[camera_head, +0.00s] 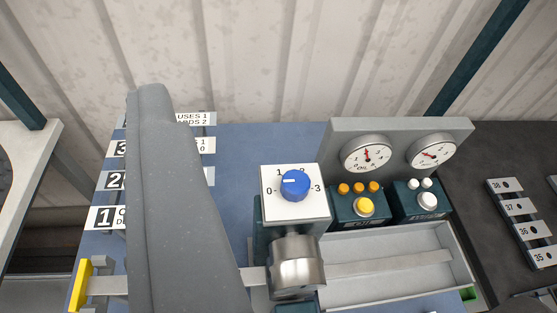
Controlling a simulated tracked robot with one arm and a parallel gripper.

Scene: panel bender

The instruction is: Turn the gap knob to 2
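The gap knob (295,185) is blue and round, on a white square dial plate (309,209) near the middle of the picture. The plate is marked 0 at left, 1 at upper left, 2 at upper right, partly hidden by the knob, and 3 at right. The knob's white line points left, close to the 0 side. A large grey part, which looks like one finger of my gripper (175,200), rises at left, apart from the knob. No second finger shows, so its opening cannot be judged. Nothing visible touches the knob.
A steel cylinder (297,262) stands just in front of the dial. To the right are two gauges (367,154), a box with a yellow button (364,207), a box with a white button (427,201) and a grey tray (400,240). Numbered labels (105,217) lie left, partly covered.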

